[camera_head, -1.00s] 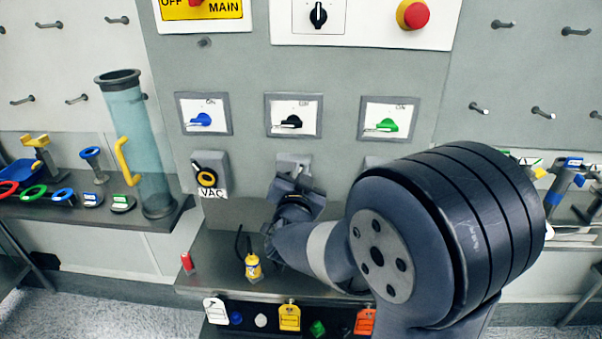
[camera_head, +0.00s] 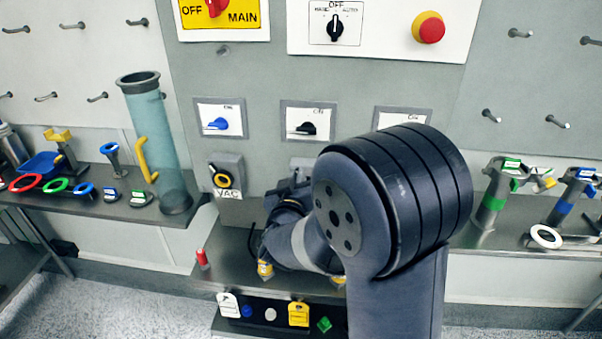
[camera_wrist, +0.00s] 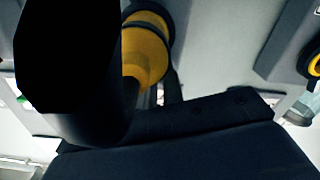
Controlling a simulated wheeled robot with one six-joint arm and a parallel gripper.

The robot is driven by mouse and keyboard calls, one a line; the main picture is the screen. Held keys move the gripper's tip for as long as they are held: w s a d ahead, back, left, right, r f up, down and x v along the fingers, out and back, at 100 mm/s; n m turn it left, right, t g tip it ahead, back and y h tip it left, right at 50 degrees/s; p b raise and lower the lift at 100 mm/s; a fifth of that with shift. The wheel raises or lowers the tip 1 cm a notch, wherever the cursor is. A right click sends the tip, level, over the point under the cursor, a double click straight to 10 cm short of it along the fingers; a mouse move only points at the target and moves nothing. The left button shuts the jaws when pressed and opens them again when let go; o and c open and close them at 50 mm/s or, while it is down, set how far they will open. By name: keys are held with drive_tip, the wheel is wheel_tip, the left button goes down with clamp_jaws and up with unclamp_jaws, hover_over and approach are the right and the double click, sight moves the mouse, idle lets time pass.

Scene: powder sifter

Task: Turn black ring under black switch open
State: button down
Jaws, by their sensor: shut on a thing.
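The black switch (camera_head: 305,129) sits on a white plate in the middle of the grey panel. Below it is a grey box (camera_head: 301,163), mostly hidden behind my arm. My gripper (camera_head: 290,192) is at this box, its fingertips hard to make out in the head view. The wrist view shows a black ring (camera_wrist: 155,14) around a yellow core (camera_wrist: 147,55) close in front of me, partly covered by a dark gripper part. My gripper is shut on the black ring. The ring's exact turn angle cannot be told.
A blue switch (camera_head: 216,124) is to the left, with the black-and-yellow VAC ring (camera_head: 222,180) below it. A red button (camera_head: 428,28) is above. A shelf (camera_head: 228,260) with a small red item (camera_head: 202,258) lies below. A clear tube (camera_head: 155,140) stands left.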

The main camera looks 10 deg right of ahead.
drive_tip(key=shift+w+a+f+n, duration=0.15)
drive_tip(key=shift+a+n, duration=0.1)
drive_tip(key=shift+n, duration=0.45)
drive_tip(key=c, duration=1.5)
unclamp_jaws()
drive_tip(key=shift+a, duration=0.1)
drive_tip(key=b+v, duration=0.1)
drive_tip(key=v, duration=1)
drive_tip(key=shift+w, duration=0.15)
